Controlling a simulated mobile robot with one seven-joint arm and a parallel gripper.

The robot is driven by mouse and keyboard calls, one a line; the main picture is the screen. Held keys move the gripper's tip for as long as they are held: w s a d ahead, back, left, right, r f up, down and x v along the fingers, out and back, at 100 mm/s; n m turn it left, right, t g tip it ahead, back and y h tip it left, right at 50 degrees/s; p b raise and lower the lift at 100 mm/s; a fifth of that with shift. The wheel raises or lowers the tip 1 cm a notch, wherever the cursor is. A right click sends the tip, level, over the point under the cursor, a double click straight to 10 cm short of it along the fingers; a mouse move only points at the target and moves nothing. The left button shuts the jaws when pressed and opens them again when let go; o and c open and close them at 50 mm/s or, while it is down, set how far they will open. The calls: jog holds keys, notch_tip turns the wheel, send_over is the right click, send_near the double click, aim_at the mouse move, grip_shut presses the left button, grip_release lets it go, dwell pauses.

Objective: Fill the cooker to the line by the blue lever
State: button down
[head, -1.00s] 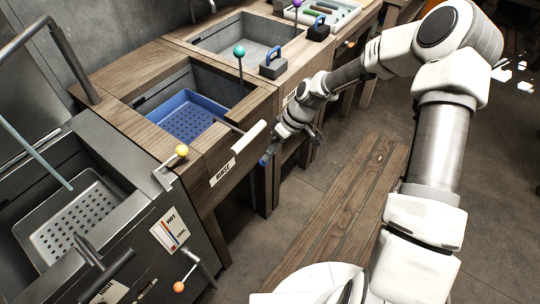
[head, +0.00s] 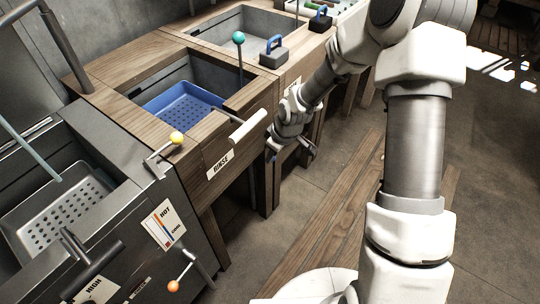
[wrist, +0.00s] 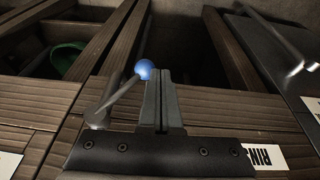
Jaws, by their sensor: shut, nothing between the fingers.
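The grey metal vat (head: 128,150) at the left of the head view, with a hot/cool panel (head: 164,224), looks like the cooker. A perforated metal tray (head: 62,207) sits inside it. I cannot make out a fill line. In the wrist view a grey lever with a blue ball end (wrist: 145,69) slants up from the wooden counter. My gripper (wrist: 161,82) is shut and empty, its fingertips just right of the blue ball. I cannot tell whether they touch. In the head view my gripper hangs beside the counter front, right of the rinse sink.
The rinse sink (head: 131,95) holds a blue perforated basket (head: 186,108). Levers with a yellow ball (head: 176,138), a teal ball (head: 238,37) and an orange ball (head: 173,286) stand around. A white handle (head: 248,126) juts from the counter. Wooden boards (head: 335,215) lie on the floor.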

jog(key=shift+w+d+f, duration=0.45)
jog(key=shift+w+f, duration=0.1)
jog(key=shift+f, duration=0.2)
jog(key=shift+w+d+f, duration=0.45)
jog(key=shift+w+f, duration=0.1)
jog(key=shift+f, duration=0.2)
jog(key=shift+w, duration=0.1)
